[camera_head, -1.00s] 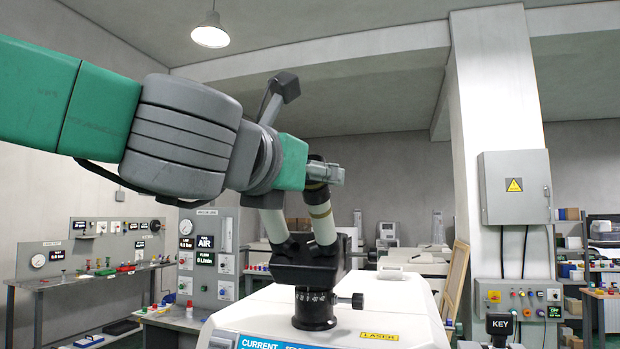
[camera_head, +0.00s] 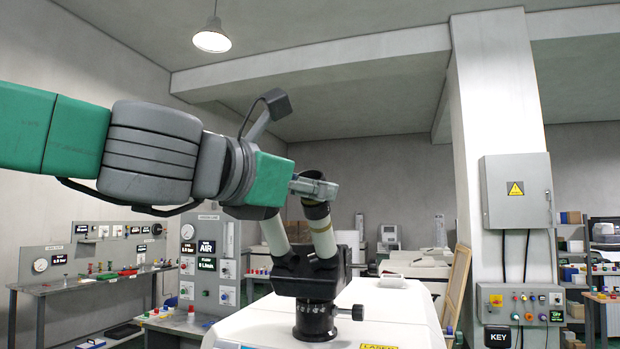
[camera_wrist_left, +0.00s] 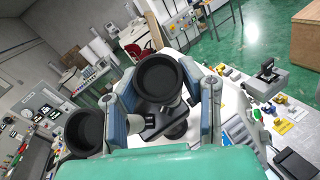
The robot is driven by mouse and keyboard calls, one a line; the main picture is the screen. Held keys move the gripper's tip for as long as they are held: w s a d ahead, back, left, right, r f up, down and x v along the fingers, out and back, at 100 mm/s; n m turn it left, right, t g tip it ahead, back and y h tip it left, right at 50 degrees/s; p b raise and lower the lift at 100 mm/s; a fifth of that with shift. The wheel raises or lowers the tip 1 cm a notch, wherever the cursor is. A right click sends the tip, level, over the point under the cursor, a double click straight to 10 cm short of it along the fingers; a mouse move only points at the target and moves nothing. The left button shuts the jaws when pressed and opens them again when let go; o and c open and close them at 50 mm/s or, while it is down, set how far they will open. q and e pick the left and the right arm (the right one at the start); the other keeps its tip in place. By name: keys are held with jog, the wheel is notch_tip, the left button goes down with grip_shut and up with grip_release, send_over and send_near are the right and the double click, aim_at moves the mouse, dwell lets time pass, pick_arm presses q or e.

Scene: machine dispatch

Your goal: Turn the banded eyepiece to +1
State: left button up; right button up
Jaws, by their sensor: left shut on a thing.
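The twin-eyepiece head (camera_head: 305,272) stands upright on a dark graduated collar (camera_head: 315,318) on a white machine. The banded eyepiece (camera_head: 322,228) is the right tube, with a thin tan band below its dark cup. My left gripper (camera_head: 315,187) is shut on the top of it. In the left wrist view, the round dark cup (camera_wrist_left: 166,84) sits between the two fingers of the left gripper (camera_wrist_left: 168,100). The other eyepiece (camera_head: 274,237) is on the left, free, and its cup (camera_wrist_left: 86,131) shows in the left wrist view. I cannot read any dioptre mark. My right gripper is out of view.
A side knob (camera_head: 354,312) sticks out right of the collar. A grey panel with an AIR display (camera_head: 205,262) stands behind left. A pillar (camera_head: 500,120) with a grey electrical box (camera_head: 517,190) and a button panel (camera_head: 520,303) stands right.

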pick_arm(q)
jog(key=shift+f, duration=0.3)
jog(key=o, duration=0.9)
jog(key=shift+o, duration=1.4)
jog(key=shift+w, duration=0.2)
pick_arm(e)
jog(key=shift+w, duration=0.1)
pick_arm(q)
jog(key=shift+r, duration=0.1)
jog(key=shift+s+a+r, duration=0.1)
jog(key=shift+s+a, duration=0.15)
jog(key=shift+s, duration=0.2)
jog(key=v, duration=1.1)
jog(key=shift+w, duration=0.15)
